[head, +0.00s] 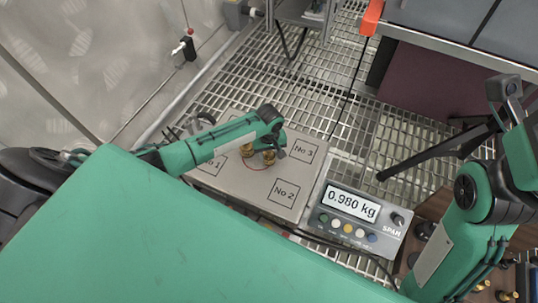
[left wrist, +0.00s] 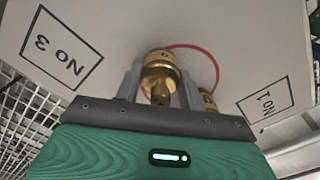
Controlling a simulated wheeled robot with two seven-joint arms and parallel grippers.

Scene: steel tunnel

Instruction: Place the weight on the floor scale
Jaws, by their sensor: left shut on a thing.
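The floor scale's pale platform (head: 225,182) lies on the grating, marked No 1, No 2 and No 3 around a red circle. It fills the upper part of the left wrist view (left wrist: 120,30). My left gripper (left wrist: 162,88) reaches down over the platform and is shut on a brass weight (left wrist: 160,65), which is upright at the red circle; it also shows in the head view (head: 269,157). A second brass weight (head: 247,150) stands close beside it, partly hidden behind a finger in the wrist view (left wrist: 208,98). The display (head: 352,204) reads 0.980 kg. My right gripper is out of frame.
The control box (head: 345,228) with several buttons stands by the platform's right edge. More brass weights (head: 504,296) are at the lower right. A black tripod leg (head: 425,152) crosses the grating (head: 400,140) on the right. A cable runs along the front.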

